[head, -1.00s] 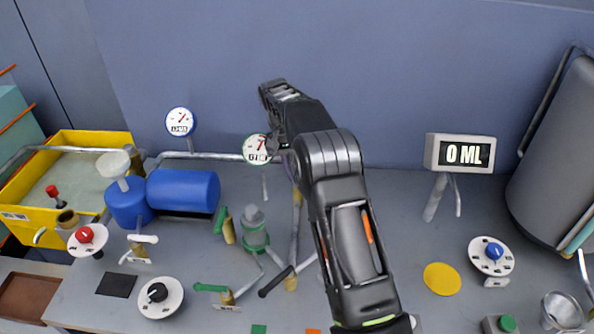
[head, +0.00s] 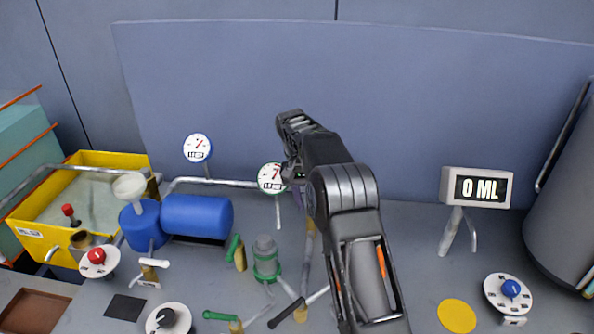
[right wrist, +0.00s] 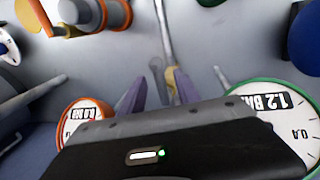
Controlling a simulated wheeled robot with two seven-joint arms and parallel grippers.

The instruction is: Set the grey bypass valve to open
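A slim grey lever beside a brass-yellow fitting (right wrist: 174,80) shows between my fingers in the right wrist view; it looks like the grey bypass valve, but no label is readable. In the head view a brass fitting (head: 310,232) on that pipe is partly hidden by my right arm. My right gripper (right wrist: 160,88) has its two purple fingers apart, around the lever in the picture; I cannot tell whether they touch it. In the head view its fingers (head: 298,192) are mostly hidden beside the green-ringed gauge. My left gripper is not in view.
The green-ringed gauge (right wrist: 275,125) and an orange-ringed gauge (right wrist: 82,118) flank the gripper closely. A black-handled lever (head: 286,313), a green-banded cylinder (head: 266,258) and a blue tank (head: 197,216) stand nearby. The bench before the display (head: 477,188) is mostly clear.

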